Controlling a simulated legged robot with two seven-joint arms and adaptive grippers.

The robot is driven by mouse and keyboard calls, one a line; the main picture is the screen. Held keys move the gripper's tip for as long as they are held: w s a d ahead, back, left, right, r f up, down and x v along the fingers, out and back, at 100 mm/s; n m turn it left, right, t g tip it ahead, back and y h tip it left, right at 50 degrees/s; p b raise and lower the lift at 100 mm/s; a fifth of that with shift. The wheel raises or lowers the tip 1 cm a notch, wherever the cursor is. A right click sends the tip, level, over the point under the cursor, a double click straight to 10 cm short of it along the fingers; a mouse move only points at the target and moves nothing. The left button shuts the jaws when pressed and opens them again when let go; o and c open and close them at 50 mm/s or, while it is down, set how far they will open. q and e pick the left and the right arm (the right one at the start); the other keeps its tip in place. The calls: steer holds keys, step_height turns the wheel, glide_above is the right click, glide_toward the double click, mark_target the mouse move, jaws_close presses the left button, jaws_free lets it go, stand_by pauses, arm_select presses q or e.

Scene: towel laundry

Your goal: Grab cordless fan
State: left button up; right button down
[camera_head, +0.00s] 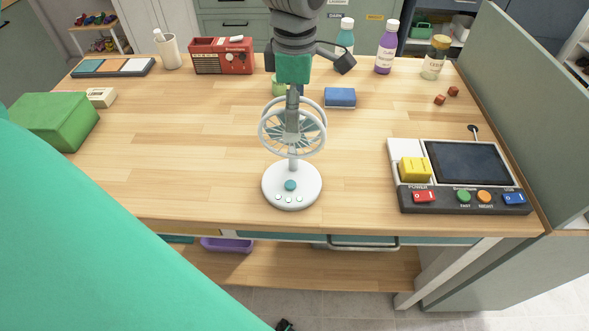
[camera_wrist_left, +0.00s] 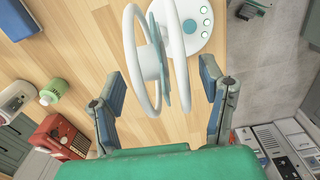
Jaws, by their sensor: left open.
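The cordless fan (camera_head: 292,185) stands upright near the front middle of the table, with a round white base, teal button and white ring cage. My left gripper (camera_head: 292,118) reaches down over it from the far side, its fingers overlapping the fan's upper cage. In the left wrist view, the fan (camera_wrist_left: 187,28) has its cage edge-on between the two spread fingers of my left gripper (camera_wrist_left: 162,80). The gripper is open. My right gripper is not in view.
A control panel (camera_head: 465,200) sits on the right, beside a grey partition (camera_head: 520,110). A green box (camera_head: 55,120) is on the left. A red radio (camera_head: 221,57), blue sponge (camera_head: 340,97) and bottles (camera_head: 387,48) stand farther back. The wood around the fan base is clear.

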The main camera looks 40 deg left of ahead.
arm_select(q)
steer(key=shift+a, duration=0.25)
steer(key=shift+a+f, duration=0.15)
steer(key=shift+f, duration=0.15)
steer(key=shift+d, duration=0.3)
steer(key=c, duration=1.3)
steer(key=shift+a, duration=0.1)
jaws_close()
